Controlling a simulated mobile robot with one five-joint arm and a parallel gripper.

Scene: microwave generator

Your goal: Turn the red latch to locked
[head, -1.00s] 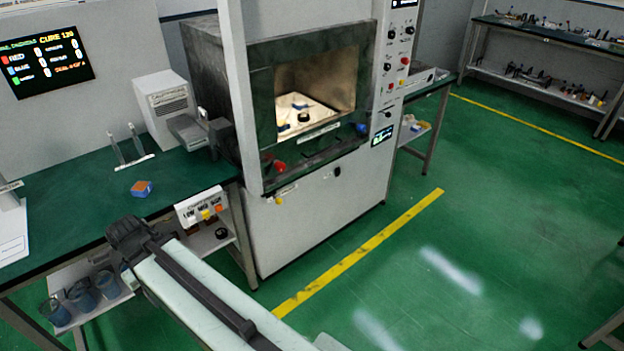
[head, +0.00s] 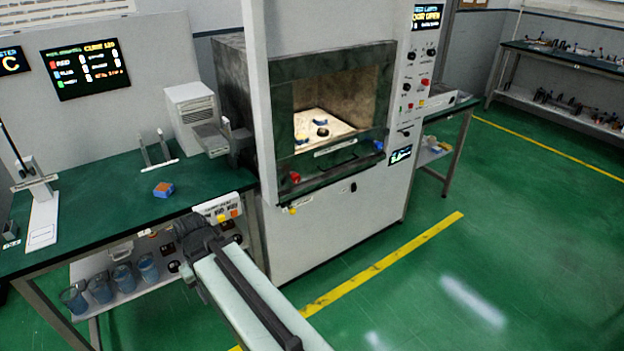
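The red latch (head: 294,177) is a small red knob at the lower left corner of the chamber opening. Its exact turn is too small to tell. A blue latch (head: 378,145) sits at the lower right corner. The microwave chamber (head: 335,90) is open at the front, and its small display (head: 427,16) appears to read door open. My gripper (head: 187,228) is at the end of my arm, left of and below the red latch and apart from it. Its fingers are dark and not clear, so I cannot tell if they are open.
Inside the chamber, a pale tray (head: 340,128) holds small blue, dark and yellowish pieces. A green bench (head: 110,205) with an orange and blue block (head: 163,189) stands left. A button box (head: 225,208) is near my gripper. Green floor (head: 500,240) is free to the right.

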